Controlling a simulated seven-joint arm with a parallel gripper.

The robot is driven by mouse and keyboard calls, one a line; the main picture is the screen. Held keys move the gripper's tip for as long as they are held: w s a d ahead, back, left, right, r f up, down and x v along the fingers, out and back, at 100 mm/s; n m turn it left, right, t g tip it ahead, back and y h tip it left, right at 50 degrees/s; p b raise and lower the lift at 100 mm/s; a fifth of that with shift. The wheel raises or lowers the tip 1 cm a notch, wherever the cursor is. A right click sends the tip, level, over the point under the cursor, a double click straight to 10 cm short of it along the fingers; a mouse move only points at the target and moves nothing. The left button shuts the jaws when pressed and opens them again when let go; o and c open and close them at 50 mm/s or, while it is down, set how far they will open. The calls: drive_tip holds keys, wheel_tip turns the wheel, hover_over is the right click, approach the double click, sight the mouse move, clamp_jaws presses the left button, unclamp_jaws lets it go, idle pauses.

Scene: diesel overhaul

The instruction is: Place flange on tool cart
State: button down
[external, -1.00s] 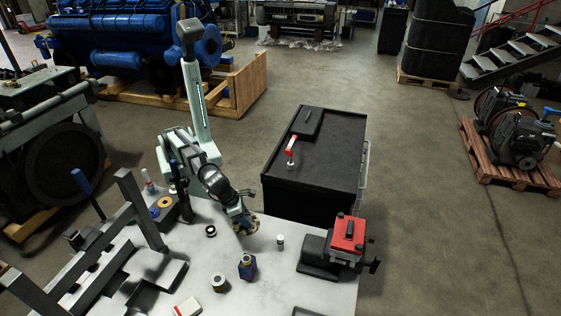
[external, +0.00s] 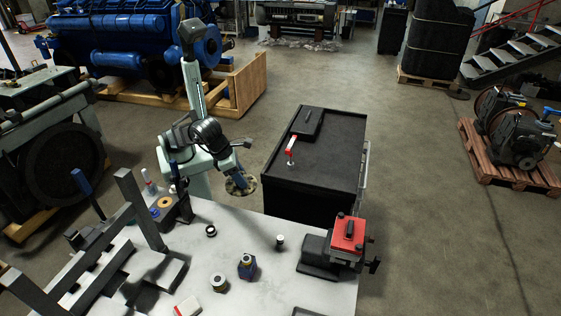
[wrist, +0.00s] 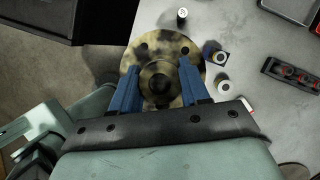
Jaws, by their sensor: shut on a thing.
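The flange (wrist: 185,52) is a mottled yellow-brown and black disc with bolt holes and a raised centre hub. My gripper (wrist: 160,92) is shut on its hub, with one blue finger on each side in the wrist view. In the external view the flange (external: 241,185) hangs from my gripper (external: 238,172), off the table's far edge and left of the tool cart. The tool cart (external: 335,165) is a black cabinet with a dark flat top, to the right of my gripper. The flange is apart from the cart.
On the cart top lie a black case (external: 308,122) and a red-and-white item (external: 291,148). The white table (external: 215,260) holds several small parts and a red-topped vise (external: 345,240). A grey rack (external: 140,215) stands at the left.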

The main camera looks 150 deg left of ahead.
drive_tip(key=s+a+n+g, duration=0.1)
drive_tip(key=s+a+n, duration=0.1)
drive_tip(key=s+a, duration=0.95)
drive_tip(key=s+a+n+g, duration=0.15)
drive_tip(key=s+a, duration=0.25)
drive_tip(key=a, duration=1.5)
drive_tip(key=s+a+n, duration=0.3)
drive_tip(key=s+a, duration=0.4)
drive_tip(key=a, duration=0.8)
drive_tip(key=shift+w+f, duration=0.1)
drive_tip(key=shift+f, duration=10.15)
drive_tip(key=c, duration=0.5)
unclamp_jaws()
drive_tip(key=shift+f, duration=0.1)
drive_tip(key=shift+c, duration=0.2)
